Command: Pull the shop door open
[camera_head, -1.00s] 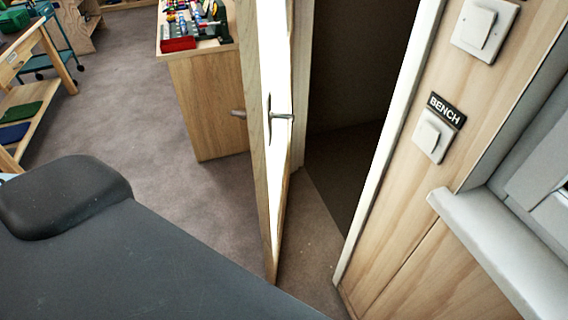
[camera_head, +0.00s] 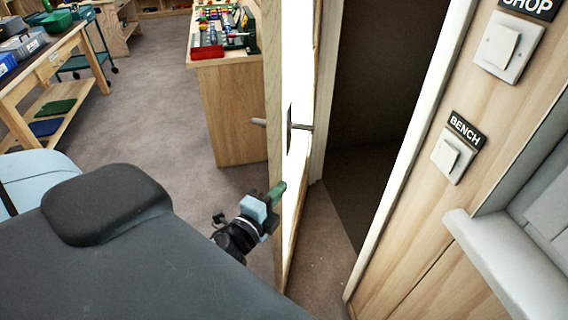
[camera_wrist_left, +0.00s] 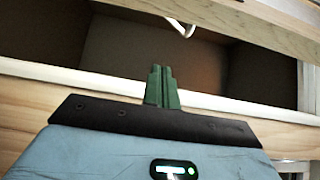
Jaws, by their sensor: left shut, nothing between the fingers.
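The shop door (camera_head: 273,90) stands ajar and shows nearly edge-on in the head view, with a pale wood face and a bright edge. A metal lever handle (camera_head: 303,127) sticks out from it on the right, with another lever on the left side. My left gripper (camera_head: 281,189) is below the handle, close to the door, its green fingers shut and empty. I cannot tell whether it touches the door. In the left wrist view the closed fingers (camera_wrist_left: 162,75) point towards a dark opening, with a pale bent bar (camera_wrist_left: 181,27) beyond them. My right gripper is not in view.
The white door frame (camera_head: 425,105) and a wall with switches (camera_head: 450,157) are on the right, with a grey ledge (camera_head: 510,270). A workbench (camera_head: 50,65) is far left. Carpet between is clear.

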